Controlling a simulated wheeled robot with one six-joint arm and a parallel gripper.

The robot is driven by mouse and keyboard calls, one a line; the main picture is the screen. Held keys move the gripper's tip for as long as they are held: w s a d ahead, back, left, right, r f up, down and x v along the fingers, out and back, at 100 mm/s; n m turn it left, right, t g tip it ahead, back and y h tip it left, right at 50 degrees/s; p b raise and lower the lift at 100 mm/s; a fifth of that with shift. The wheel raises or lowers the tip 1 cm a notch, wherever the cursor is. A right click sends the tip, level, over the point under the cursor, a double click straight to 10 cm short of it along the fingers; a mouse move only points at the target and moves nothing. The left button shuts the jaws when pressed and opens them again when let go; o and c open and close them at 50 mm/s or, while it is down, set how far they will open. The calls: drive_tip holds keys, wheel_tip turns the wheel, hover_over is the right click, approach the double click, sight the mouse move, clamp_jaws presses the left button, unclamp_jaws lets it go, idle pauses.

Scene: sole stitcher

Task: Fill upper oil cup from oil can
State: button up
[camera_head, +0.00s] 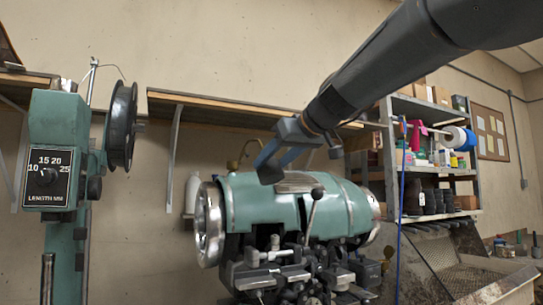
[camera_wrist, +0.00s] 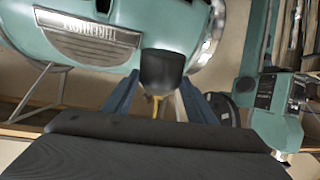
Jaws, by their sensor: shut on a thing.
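The green stitcher head (camera_head: 330,205) fills the middle of the head view, with a bright metal ring at its left end; it also shows at the top of the wrist view (camera_wrist: 85,45). My gripper (camera_head: 268,172) is over the top of this head. Its blue fingers are shut on a dark rounded piece (camera_wrist: 162,70); I cannot tell whether this is part of the oil can. A small brass-yellow part (camera_wrist: 156,106) shows between the fingers. A thin curved brass-coloured piece (camera_head: 243,151) shows left of the gripper.
A lever with a black knob (camera_head: 317,193) stands up in front of the head. A green column with a dial (camera_head: 47,174) and a dark reel (camera_head: 121,125) stand at left. A wall shelf (camera_head: 220,107) runs behind my arm. A loaded rack (camera_head: 430,150) is at right.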

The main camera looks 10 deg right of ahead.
drive_tip(key=shift+w+a+r+g+h+p, duration=0.3)
drive_tip(key=shift+w+a+r+g+p, duration=0.25)
drive_tip(key=shift+p, duration=2.5)
drive_tip(key=shift+w+a+r+g+h+p, duration=0.2)
drive_tip(key=shift+w+a+g+h+p, duration=0.3)
drive_tip(key=shift+p, duration=2.5)
drive_tip(key=shift+w+a+r+g+p, duration=0.15)
drive_tip(key=shift+w+g+p, duration=0.2)
drive_tip(key=shift+p, duration=1.3)
drive_tip(key=shift+w+a+g+p, duration=0.15)
drive_tip(key=shift+w+p, duration=0.25)
drive_tip(key=shift+p, duration=1.25)
drive_tip(key=shift+s+d+f+t+b, duration=0.15)
drive_tip(key=shift+f+t+b, duration=0.1)
drive_tip(key=shift+b, duration=0.75)
drive_tip(key=shift+d+b, duration=0.1)
drive_tip(key=shift+b, duration=0.35)
drive_tip(key=shift+s+d+b, duration=0.1)
drive_tip(key=shift+s+b, duration=0.1)
drive_tip(key=shift+b, duration=0.5)
drive_tip(key=shift+s+t+b, duration=0.15)
drive_tip(key=shift+t+b, duration=0.15)
drive_tip(key=shift+b, duration=0.35)
